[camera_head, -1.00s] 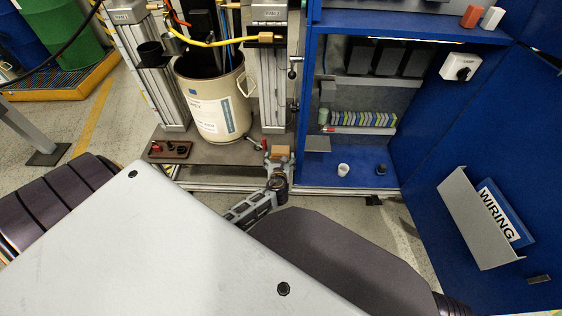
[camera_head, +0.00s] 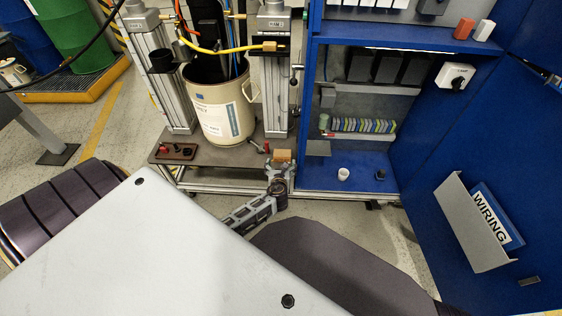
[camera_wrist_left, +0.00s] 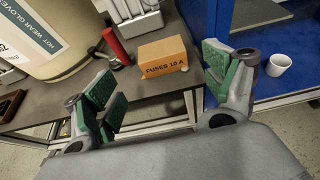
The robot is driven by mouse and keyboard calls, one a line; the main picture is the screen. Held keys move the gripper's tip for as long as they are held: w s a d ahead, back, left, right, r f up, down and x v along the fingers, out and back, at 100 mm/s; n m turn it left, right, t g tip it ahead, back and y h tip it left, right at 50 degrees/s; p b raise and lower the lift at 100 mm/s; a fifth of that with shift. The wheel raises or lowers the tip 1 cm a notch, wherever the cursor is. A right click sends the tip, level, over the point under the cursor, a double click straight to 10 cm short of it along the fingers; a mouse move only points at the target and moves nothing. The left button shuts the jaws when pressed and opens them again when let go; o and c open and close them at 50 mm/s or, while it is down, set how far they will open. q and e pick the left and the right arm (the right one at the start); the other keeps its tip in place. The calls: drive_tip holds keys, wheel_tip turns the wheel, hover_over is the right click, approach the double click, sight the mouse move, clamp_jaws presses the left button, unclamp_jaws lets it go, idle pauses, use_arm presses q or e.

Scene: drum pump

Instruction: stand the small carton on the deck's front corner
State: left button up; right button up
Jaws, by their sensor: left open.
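The small carton (camera_wrist_left: 164,57) is orange-brown, labelled "FUSES 10 A", and rests on the grey deck (camera_wrist_left: 60,97) near its front edge. It also shows in the head view (camera_head: 283,155) at the deck's front right corner. My left gripper (camera_wrist_left: 160,90) is open, one green-padded finger on each side of the carton's near side, with visible gaps to it. In the head view the left gripper (camera_head: 279,168) is just in front of the carton. The underside of the carton is hidden. My right gripper is not in view.
A drum (camera_head: 222,105) stands on the deck behind. A white cup (camera_wrist_left: 278,65) stands in the blue cabinet (camera_head: 320,180) to the right. A small dark tray (camera_head: 173,152) sits at the deck's left.

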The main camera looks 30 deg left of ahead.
use_arm(q)
drive_tip(key=shift+s+d, duration=0.1)
drive_tip(key=s+d+r+n+g+h, duration=0.2)
drive_tip(key=s+d+n+h, duration=0.1)
drive_tip(key=s+d+n, duration=0.3)
drive_tip(key=s+d+r+n+g+h, duration=0.2)
drive_tip(key=s+d+r+n+g, duration=0.1)
drive_tip(key=s+d+n, duration=0.4)
drive_tip(key=s+d+r+n+g+h, duration=0.2)
drive_tip(key=s+d+n, duration=0.5)
drive_tip(key=s+n, duration=0.5)
drive_tip(key=shift+d+r+n+g+h, duration=0.25)
drive_tip(key=shift+n+g+h, duration=0.5)
drive_tip(key=shift+n, duration=0.35)
drive_tip(key=shift+f+p, duration=0.1)
drive_tip(key=shift+p, duration=0.25)
